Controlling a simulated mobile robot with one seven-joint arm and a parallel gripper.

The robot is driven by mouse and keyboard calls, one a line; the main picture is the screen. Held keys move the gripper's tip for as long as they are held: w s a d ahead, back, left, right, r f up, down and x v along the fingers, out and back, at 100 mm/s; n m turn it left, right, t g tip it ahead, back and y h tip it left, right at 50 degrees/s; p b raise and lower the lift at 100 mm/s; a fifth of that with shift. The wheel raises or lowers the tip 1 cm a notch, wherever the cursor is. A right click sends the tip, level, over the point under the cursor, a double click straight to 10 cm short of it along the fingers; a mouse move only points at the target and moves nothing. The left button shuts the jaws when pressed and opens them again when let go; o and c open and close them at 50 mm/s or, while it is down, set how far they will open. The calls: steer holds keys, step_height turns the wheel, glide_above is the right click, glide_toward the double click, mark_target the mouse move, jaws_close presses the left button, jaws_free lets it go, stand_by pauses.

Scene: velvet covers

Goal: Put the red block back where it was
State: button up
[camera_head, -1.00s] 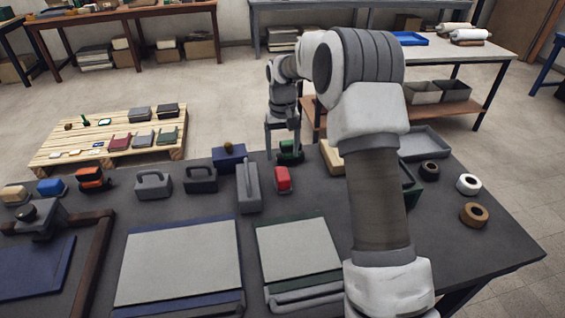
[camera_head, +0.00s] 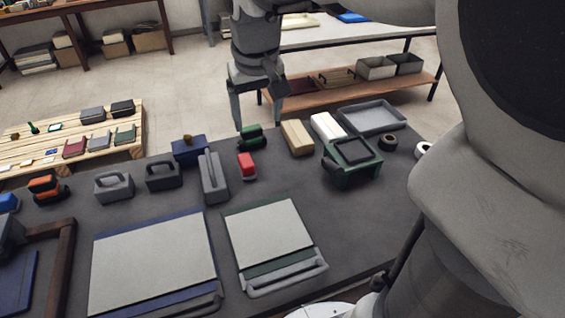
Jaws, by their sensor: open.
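The red block (camera_head: 246,166) stands on the dark grey table (camera_head: 300,195). It is just right of a long grey handled tool (camera_head: 213,178) and behind the smaller pale board with a green edge (camera_head: 268,233). My gripper (camera_head: 258,125) is open and empty, with its fingers pointing down. In the picture it is above and behind the red block, overlapping the area around a green block (camera_head: 252,138). I cannot tell its exact height over the table.
Grey handled blocks (camera_head: 114,187) and a blue box (camera_head: 189,150) stand left of the red block. A tan block (camera_head: 297,138), a white block (camera_head: 327,126), a green frame-like object (camera_head: 352,162) and a grey tray (camera_head: 372,117) stand to the right. My arm covers the right side.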

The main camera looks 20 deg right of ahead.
steer(key=s+f+t, duration=0.1)
steer(key=s+t, duration=0.1)
steer(key=s, duration=1.5)
steer(key=shift+f+t, duration=0.2)
steer(key=shift+t, duration=0.1)
